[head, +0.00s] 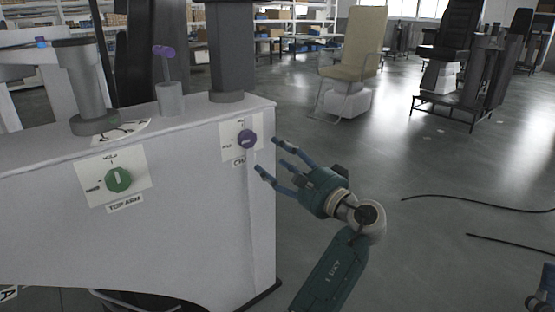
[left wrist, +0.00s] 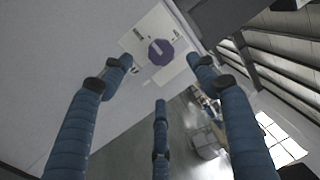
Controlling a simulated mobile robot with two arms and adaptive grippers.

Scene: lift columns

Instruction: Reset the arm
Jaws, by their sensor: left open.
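A purple knob (head: 246,140) sits on a white label plate on the right part of the grey cabinet's front. A green knob (head: 118,180) marked TOP ARM is on a plate further left. My left gripper (head: 272,157) is open and empty, its blue fingers spread towards the purple knob. In the left wrist view the purple knob (left wrist: 160,52) shows between the two upper fingertips, apart from them, with the third finger below. The plate's lettering is partly unreadable. Only a blue and dark fragment, possibly my right gripper (head: 543,292), shows at the lower right edge.
The grey cabinet (head: 60,240) carries a grey column (head: 230,50), a shorter post (head: 85,85) and a small purple-topped lever (head: 165,70). A beige chair (head: 355,50) and dark chairs stand behind. Black cables lie on the floor at right; the middle floor is open.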

